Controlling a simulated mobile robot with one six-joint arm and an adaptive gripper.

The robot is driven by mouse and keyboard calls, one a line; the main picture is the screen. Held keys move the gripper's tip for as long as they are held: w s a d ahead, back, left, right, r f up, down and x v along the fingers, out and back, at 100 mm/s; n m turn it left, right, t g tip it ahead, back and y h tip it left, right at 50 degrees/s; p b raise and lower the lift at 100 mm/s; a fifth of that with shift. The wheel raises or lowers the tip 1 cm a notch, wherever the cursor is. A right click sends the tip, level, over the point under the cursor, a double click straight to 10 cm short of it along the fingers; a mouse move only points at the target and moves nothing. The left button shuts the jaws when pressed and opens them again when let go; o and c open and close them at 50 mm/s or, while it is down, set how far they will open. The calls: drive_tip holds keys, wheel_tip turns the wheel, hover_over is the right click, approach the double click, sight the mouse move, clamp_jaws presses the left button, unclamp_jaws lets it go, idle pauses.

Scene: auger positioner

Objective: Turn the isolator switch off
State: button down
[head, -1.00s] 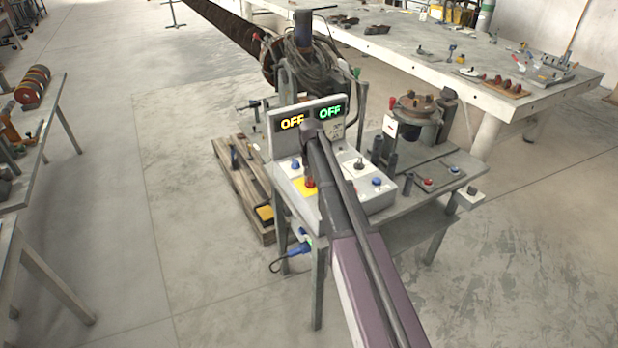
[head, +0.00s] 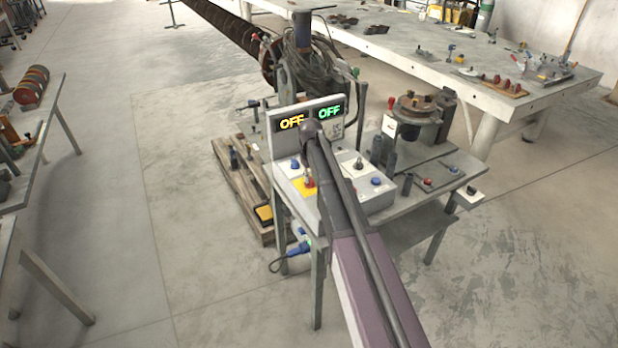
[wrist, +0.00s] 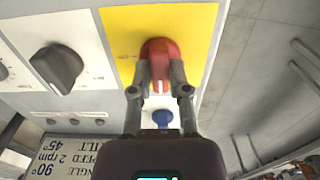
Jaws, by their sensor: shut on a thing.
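The isolator switch is a red knob (wrist: 158,48) on a yellow plate (wrist: 118,22) of the control box. In the wrist view my gripper (wrist: 160,72) has one finger on each side of the knob and is shut on it. The knob's handle lies roughly in line between the fingers. In the head view the red knob (head: 309,182) and yellow plate (head: 301,190) show just left of my arm, which hides much of the box. My gripper is hard to make out there.
A display panel (head: 288,138) behind the box reads OFF in yellow and OFF in green. A blue button (wrist: 162,118) and a black knob (wrist: 57,68) are near the switch. A clamp-like fixture (head: 418,108) stands right on the bench.

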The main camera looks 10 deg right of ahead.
drive_tip(key=c, duration=0.6)
unclamp_jaws()
